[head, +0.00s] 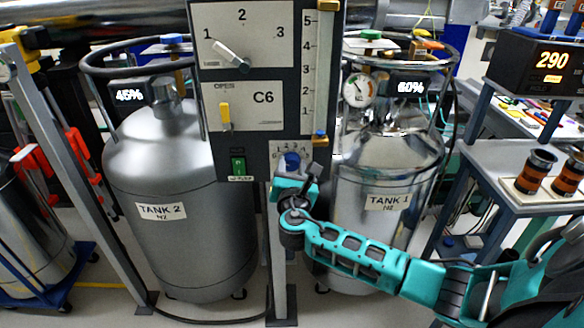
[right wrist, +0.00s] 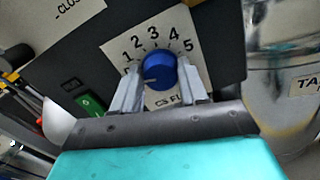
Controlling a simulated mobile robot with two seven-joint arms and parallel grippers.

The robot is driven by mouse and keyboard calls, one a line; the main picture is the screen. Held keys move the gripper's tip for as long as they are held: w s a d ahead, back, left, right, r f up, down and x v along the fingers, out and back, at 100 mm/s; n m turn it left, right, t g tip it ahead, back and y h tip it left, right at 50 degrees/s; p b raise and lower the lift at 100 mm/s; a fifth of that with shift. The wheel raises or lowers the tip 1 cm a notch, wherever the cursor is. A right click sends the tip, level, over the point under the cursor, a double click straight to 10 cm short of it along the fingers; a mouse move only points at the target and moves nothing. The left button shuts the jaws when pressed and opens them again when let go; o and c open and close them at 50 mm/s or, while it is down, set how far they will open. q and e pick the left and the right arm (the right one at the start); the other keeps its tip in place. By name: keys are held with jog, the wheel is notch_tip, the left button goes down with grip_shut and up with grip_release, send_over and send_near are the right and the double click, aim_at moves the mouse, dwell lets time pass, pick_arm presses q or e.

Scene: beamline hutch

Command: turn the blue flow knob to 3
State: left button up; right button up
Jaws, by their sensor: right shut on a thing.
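The blue flow knob (right wrist: 158,68) sits on a white dial plate (right wrist: 117,47) numbered up to 5, on a dark panel. A faint light mark shows on the knob's lower left, towards the low end of the scale; its exact reading is hard to tell. My right gripper (right wrist: 158,88) has one finger on each side of the knob and is shut on it. In the head view the knob (head: 292,160) shows just above my right gripper (head: 291,175), at the panel's bottom. My left gripper is not in view.
Tank 2 (head: 160,165) stands left of the post and tank 1 (head: 385,165) right, close to my arm.

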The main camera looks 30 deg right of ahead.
jog(key=shift+c, duration=1)
